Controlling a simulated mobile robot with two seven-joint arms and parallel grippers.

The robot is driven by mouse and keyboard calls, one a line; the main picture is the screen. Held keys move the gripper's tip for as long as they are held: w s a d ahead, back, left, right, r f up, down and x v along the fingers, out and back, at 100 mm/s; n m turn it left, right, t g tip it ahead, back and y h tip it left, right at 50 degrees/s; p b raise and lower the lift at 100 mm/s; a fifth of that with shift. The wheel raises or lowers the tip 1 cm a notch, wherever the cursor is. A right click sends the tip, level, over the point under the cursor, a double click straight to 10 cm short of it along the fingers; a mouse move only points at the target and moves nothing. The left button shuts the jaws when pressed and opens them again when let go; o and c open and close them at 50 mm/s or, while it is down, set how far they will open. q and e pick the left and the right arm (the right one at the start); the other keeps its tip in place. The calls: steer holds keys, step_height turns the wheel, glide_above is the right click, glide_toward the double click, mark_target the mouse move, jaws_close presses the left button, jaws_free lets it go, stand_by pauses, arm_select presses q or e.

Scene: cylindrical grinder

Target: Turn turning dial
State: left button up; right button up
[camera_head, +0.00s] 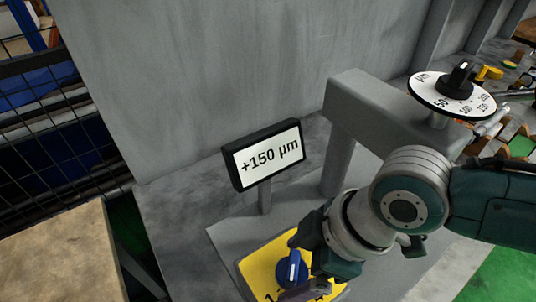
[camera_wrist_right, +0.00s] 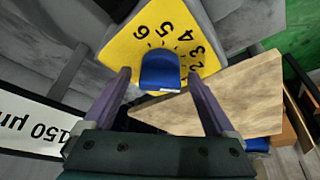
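A blue knob (camera_head: 291,270) with a white mark sits on a yellow numbered plate (camera_head: 258,268) at the bottom of the head view. In the right wrist view, the blue knob (camera_wrist_right: 161,71) stands in front of the yellow plate (camera_wrist_right: 127,44). My right gripper (camera_wrist_right: 159,73) is open, with one finger on each side of the knob; a gap shows on both sides. A second dial, a black knob (camera_head: 457,80) on a white scale disc (camera_head: 428,92) marked in µm, stands at the upper right. My left gripper is not in view.
A sign (camera_head: 268,156) reading +150 µm stands behind the yellow plate. A grey bracket (camera_head: 375,110) carries the white disc. A wooden top (camera_head: 65,258) lies at lower left, beside a black wire fence (camera_head: 60,130). Small coloured parts lie at the far right.

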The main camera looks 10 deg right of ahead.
steer(key=shift+d+r, duration=0.2)
steer(key=shift+r, duration=0.3)
steer(key=p+v, duration=0.1)
steer(key=v, duration=0.8)
steer(key=shift+s+a, duration=0.1)
steer(key=shift+a, duration=0.05)
steer(key=s+a+r+m+t, duration=0.1)
steer(key=s+a+r+m, duration=0.2)
steer(key=s+a, duration=0.15)
steer(key=s+d+r+m+h, duration=0.1)
steer(key=s+d+m+h, duration=0.15)
steer(key=d+m, duration=0.2)
steer(key=s+d+m+h, duration=0.2)
steer(key=s+d+m, duration=0.15)
steer(key=d, duration=0.25)
step_height(320, 180, up, 31)
steer(key=p, duration=3.1)
steer(key=shift+w+t+p, duration=0.3)
